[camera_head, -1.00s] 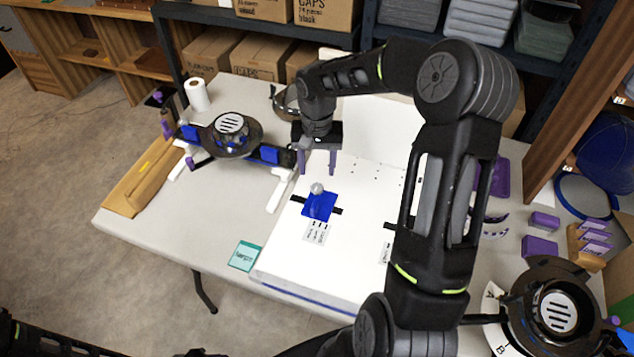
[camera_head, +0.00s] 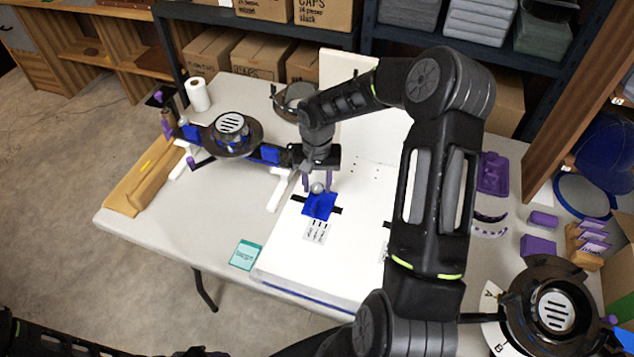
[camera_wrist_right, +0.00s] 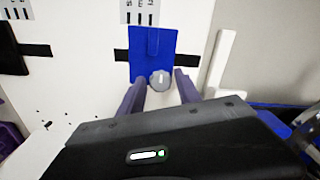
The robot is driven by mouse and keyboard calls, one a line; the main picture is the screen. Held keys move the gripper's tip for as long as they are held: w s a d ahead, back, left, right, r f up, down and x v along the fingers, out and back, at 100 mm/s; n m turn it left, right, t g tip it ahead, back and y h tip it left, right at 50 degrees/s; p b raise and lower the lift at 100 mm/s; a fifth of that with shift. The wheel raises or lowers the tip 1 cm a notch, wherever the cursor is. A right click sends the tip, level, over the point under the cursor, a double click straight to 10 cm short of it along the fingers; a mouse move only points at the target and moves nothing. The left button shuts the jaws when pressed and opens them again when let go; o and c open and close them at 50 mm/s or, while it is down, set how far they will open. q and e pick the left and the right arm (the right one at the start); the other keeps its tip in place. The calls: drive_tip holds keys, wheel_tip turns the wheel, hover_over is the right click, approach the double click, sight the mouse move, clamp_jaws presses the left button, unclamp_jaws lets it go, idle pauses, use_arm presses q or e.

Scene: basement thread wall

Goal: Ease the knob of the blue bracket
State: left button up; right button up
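The blue bracket (camera_head: 319,207) is a small blue plate on the white board (camera_head: 285,251), with a black strip running out on both sides. Its round grey knob (camera_head: 317,188) stands at its far edge. My right gripper (camera_head: 318,183) has come down over the knob, with its purple fingers apart on either side. In the right wrist view the knob (camera_wrist_right: 160,79) lies between the open fingertips (camera_wrist_right: 160,78), with gaps on both sides, beside the blue bracket (camera_wrist_right: 153,50). My left gripper is not in view; only a dark arm part shows at the lower left.
A printed label (camera_head: 315,231) lies in front of the bracket. A teal card (camera_head: 245,255) is on the table to the left. A black and blue device (camera_head: 230,135) and a paper roll (camera_head: 198,94) stand at the back left. Purple parts (camera_head: 493,173) lie on the right.

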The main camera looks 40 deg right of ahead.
clamp_jaws()
drive_tip(key=shift+n, duration=0.5)
drive_tip(key=n+b, duration=0.1)
drive_tip(key=n, duration=0.1)
drive_tip(key=shift+n, duration=0.4)
drive_tip(key=n, duration=0.4)
drive_tip(key=shift+d, duration=0.15)
drive_tip(key=n, duration=0.5)
drive_tip(key=shift+d, duration=0.1)
drive_tip(key=n, duration=0.4)
drive_tip(key=shift+o, duration=1.6)
unclamp_jaws()
